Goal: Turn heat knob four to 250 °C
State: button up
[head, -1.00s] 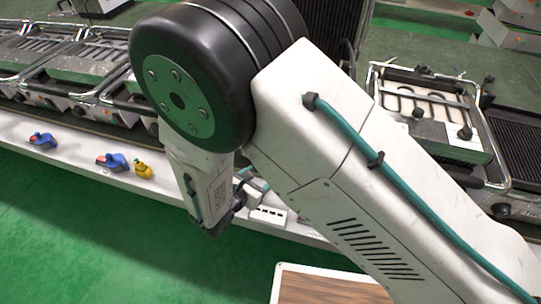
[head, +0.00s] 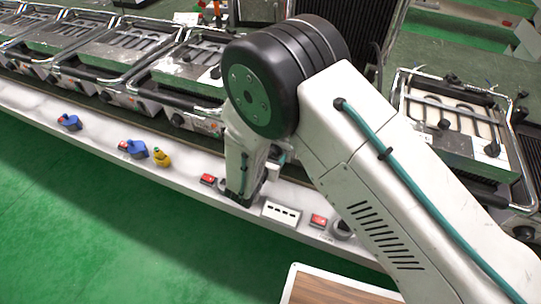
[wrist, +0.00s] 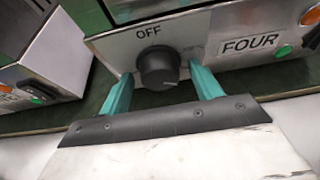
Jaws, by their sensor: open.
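In the wrist view, a black round knob (wrist: 159,68) sits on the grey front panel of a heating unit, below the word OFF. A FOUR label (wrist: 250,45) is to its right on the same panel. My gripper (wrist: 160,76) is open, with one teal finger on each side of the knob. The fingertips are close to the panel; whether they touch the knob I cannot tell. The knob's pointer and its temperature marks are not readable. In the head view my arm hides the gripper and knob.
A green button (wrist: 284,51) is right of the label. In the head view, a white ledge (head: 100,118) runs before the heating units, bearing blue items (head: 137,149), a yellow duck (head: 161,157), red-topped boxes (head: 318,221) and a white slotted block (head: 281,212). Green floor lies in front.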

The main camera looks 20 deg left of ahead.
jog(key=c, duration=1)
jog(key=shift+o, duration=0.2)
jog(key=m+y, duration=0.2)
jog(key=m, duration=0.1)
jog(key=shift+t, duration=0.3)
jog(key=m+y, duration=0.2)
jog(key=m, duration=0.1)
jog(key=shift+d+f+m+t, duration=0.1)
jog(key=shift+d+m+t, duration=0.05)
jog(key=shift+m+t, duration=0.15)
jog(key=m+t+y, duration=0.1)
jog(key=m, duration=0.2)
jog(key=shift+f+y, duration=0.1)
jog(key=shift+y, duration=0.3)
jog(key=shift+m+t+y, duration=0.4)
jog(key=shift+m+t, duration=0.3)
jog(key=shift+m, duration=1.1)
